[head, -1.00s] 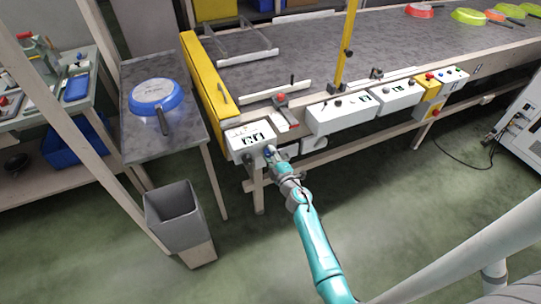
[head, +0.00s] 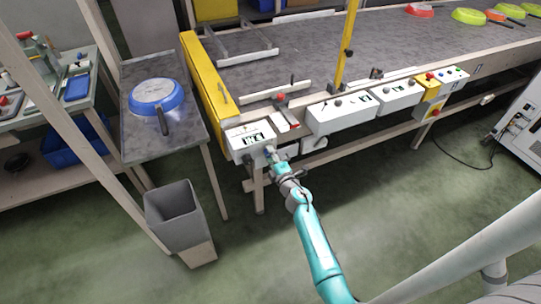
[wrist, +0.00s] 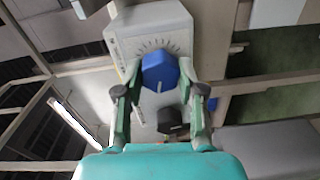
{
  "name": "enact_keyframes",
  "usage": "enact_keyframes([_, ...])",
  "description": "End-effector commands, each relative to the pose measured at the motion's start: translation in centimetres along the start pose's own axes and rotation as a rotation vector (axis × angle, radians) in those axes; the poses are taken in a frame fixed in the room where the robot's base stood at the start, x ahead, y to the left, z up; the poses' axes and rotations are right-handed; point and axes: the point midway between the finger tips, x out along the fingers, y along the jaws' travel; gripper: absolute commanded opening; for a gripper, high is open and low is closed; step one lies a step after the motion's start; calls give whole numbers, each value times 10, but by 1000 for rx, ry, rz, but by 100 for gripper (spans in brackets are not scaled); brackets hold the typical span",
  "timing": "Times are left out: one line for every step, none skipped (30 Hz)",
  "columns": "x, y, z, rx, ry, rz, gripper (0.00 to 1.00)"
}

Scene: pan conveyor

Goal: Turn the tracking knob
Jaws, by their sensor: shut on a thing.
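A blue faceted knob (wrist: 160,72) with a pale pointer line sits on the face of a light control box (wrist: 122,36), ringed by dial marks. My gripper (wrist: 159,68) has one finger on each side of the blue knob and is shut on it. A black knob (wrist: 172,121) is on the same face, between my fingers and nearer my palm. In the head view my gripper (head: 271,153) is at the front of the white control box (head: 250,136) at the conveyor's left end, where it hides the blue knob. The knob labels are too small to read.
The conveyor (head: 330,50) carries several pans at its far right. More control boxes (head: 340,116) line its front edge. A side table (head: 130,85) with an upturned blue pan (head: 155,92) and a grey bin (head: 174,210) stand to the left. The floor in front is clear.

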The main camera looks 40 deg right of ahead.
Motion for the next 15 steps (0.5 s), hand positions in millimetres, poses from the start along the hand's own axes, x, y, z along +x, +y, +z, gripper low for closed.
enact_keyframes([0, -1, -1, 0, 3, -1, 4])
enact_keyframes([0, -1, -1, 0, 3, -1, 4])
enact_keyframes([0, -1, -1, 1, 3, -1, 44])
enact_keyframes([0, -1, -1, 1, 3, -1, 51])
enact_keyframes([0, -1, -1, 1, 3, -1, 59])
enact_keyframes([0, -1, -1, 1, 2, -1, 64])
enact_keyframes([0, -1, -1, 1, 2, -1, 64])
enact_keyframes([0, -1, -1, 1, 2, -1, 64])
enact_keyframes([0, 0, -1, 1, 2, -1, 64])
enact_keyframes([0, 0, -1, 1, 2, -1, 64])
enact_keyframes([0, 0, -1, 1, 1, -1, 64])
enact_keyframes([0, 0, 0, 1, 1, 0, 64])
enact_keyframes([0, 0, 0, 1, 1, 0, 64])
enact_keyframes([0, 0, 0, 1, 1, 0, 64])
enact_keyframes([-1, 0, 0, 1, 1, 0, 64])
